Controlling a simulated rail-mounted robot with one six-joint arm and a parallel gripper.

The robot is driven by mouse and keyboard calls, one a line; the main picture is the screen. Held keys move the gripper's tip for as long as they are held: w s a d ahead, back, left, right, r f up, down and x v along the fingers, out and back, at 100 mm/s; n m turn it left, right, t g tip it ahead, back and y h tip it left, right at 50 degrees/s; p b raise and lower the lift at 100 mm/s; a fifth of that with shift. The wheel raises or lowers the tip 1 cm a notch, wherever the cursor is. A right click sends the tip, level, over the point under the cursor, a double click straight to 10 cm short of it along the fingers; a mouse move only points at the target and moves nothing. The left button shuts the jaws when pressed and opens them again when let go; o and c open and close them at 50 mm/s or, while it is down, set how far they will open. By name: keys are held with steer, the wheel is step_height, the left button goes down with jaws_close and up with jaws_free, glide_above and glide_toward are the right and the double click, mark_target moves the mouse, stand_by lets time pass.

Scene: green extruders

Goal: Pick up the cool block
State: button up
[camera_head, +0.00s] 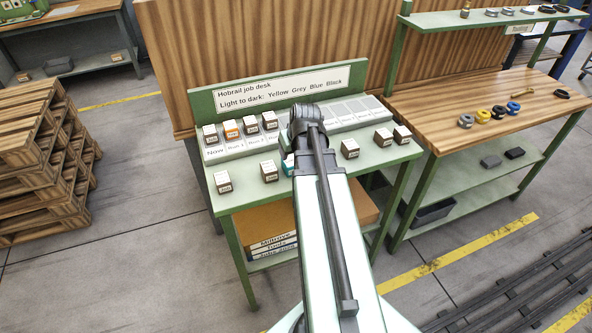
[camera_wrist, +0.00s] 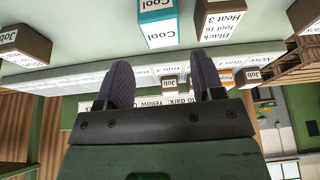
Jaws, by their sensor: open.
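The cool block (camera_wrist: 158,28) is teal with a white label reading "Cool". In the wrist view it stands at the top middle, beyond my fingertips and apart from them. In the head view only a teal sliver of the cool block (camera_head: 288,166) shows on the green desk, left of my arm, which hides the rest. My gripper (camera_wrist: 161,64) is open and empty in the wrist view, its two dark fingers spread. In the head view my arm reaches over the desk and hides my gripper.
A brown block labelled "Black Heat 3" (camera_wrist: 224,22) stands close beside the cool block. Other brown blocks stand on the desk (camera_head: 243,196), including one at front left (camera_head: 223,182). A labelled rack (camera_head: 238,146) carries several blocks, one orange (camera_head: 231,129). The sign (camera_head: 280,89) stands behind.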

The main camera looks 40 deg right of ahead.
mark_target(290, 161)
steer(key=b+x, duration=0.1)
steer(key=x, duration=0.2)
steer(key=shift+s+a, duration=0.1)
steer(key=b+x, duration=0.5)
steer(key=shift+f, duration=0.2)
steer(key=shift+r, duration=0.25)
steer(key=c, duration=0.7)
steer(key=shift+r, duration=0.1)
step_height(290, 161, up, 20)
steer(key=p, duration=2)
steer(key=shift+p, duration=0.3)
